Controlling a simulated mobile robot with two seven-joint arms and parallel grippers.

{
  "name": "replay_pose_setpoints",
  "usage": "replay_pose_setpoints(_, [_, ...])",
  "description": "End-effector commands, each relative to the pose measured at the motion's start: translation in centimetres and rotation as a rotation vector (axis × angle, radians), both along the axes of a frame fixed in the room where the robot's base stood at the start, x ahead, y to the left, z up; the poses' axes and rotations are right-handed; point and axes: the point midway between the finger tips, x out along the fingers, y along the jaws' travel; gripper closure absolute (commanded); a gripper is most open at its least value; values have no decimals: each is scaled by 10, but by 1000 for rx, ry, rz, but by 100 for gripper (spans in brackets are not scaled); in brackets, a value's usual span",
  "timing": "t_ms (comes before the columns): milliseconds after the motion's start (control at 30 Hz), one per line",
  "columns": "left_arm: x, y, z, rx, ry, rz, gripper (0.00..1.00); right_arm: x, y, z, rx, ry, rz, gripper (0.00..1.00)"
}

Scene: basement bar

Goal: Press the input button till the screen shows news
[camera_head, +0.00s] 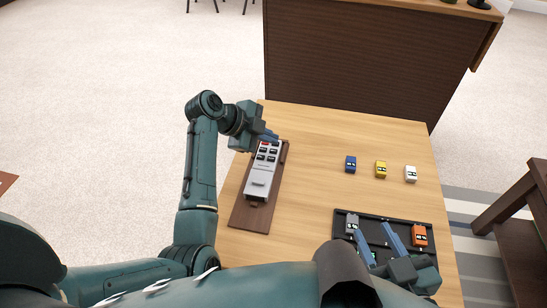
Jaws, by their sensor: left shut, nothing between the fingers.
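A white and grey device with a grid of dark buttons and a red one at its far end (262,172) lies on a brown wooden board (249,217) at the left of the table. I cannot read its labels or tell which button is the input button. My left gripper (272,137) is shut and empty at the far end of the device, close to the red button; I cannot tell whether it touches. My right gripper (373,229) is open over a black tray, its fingers apart. No screen showing news is in view.
The black tray (428,243) holds a grey toy car (351,222) and an orange toy car (420,235). Blue (350,164), yellow (381,169) and white (411,173) toy cars stand in a row behind it. The table (310,150) is clear between board and cars.

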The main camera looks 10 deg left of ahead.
Motion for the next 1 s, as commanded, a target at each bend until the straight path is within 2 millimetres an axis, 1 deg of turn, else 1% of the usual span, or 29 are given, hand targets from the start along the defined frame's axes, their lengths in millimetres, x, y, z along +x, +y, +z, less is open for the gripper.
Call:
replay_pose_setpoints(33, [0,0,-6,1,1,0,100,1,1,-2,1,-18,3,64])
replay_pose_setpoints(200, [0,0,-13,-1,-1,0,100,2,2,1,5,-54,6,64])
replay_pose_setpoints(1000, [0,0,-13,-1,0,-1,100,2,2,1,7,-59,7,64])
